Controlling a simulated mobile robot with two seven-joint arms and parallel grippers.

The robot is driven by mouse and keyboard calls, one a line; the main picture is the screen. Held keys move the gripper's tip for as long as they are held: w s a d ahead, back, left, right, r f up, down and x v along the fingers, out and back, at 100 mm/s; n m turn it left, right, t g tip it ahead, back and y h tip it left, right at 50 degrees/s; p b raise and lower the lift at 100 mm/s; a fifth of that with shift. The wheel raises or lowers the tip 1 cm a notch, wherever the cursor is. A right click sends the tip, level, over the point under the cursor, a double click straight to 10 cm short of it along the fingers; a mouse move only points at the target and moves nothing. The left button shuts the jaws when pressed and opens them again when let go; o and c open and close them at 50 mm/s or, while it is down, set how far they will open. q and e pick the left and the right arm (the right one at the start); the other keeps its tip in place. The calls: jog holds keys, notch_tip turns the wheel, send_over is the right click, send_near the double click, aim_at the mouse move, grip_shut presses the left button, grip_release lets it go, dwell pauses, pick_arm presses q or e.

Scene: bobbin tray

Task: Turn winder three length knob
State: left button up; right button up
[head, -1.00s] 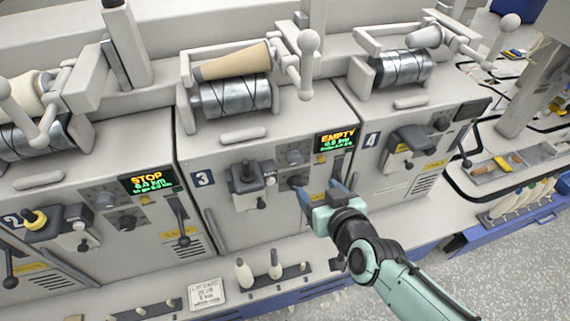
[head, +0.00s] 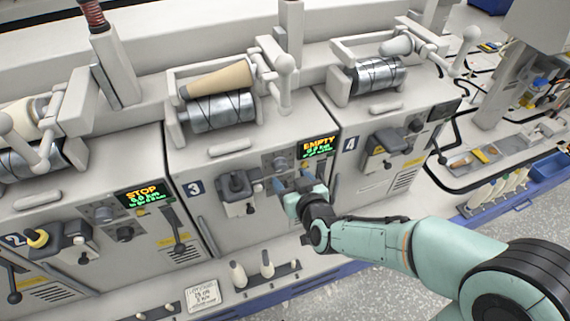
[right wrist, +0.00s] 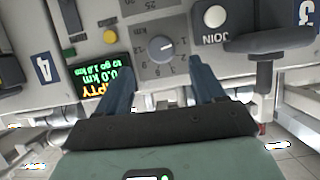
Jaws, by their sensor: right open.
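Winder three (head: 195,188) stands in the middle of the head view, its display (head: 318,147) reading EMPTY. A grey round knob (head: 281,163) sits left of the display. In the right wrist view, which is upside down, a grey knob (right wrist: 161,48) with a white pointer and numbers around it faces me. The display also shows there (right wrist: 98,78). My right gripper (head: 293,180) is open and empty in front of the panel. In the wrist view its fingers (right wrist: 160,75) reach toward either side of the numbered knob. I cannot tell whether they touch it. My left gripper is out of view.
A lever module (head: 237,188) with a join button (right wrist: 215,15) projects left of the knobs. Winder four (head: 350,145) stands at right, winder two (head: 15,240) at left. White pegs (head: 267,262) stand on the ledge below. Grey floor is open at lower right.

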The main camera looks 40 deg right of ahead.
aim_at(282, 168)
jog(key=x, duration=0.4)
jog(key=shift+w+f, duration=0.3)
jog(key=shift+w, duration=0.05)
jog(key=shift+w+d+f, duration=0.15)
jog(key=shift+w+d, duration=0.1)
jog(key=shift+w, duration=0.4)
jog(key=c, duration=1.1)
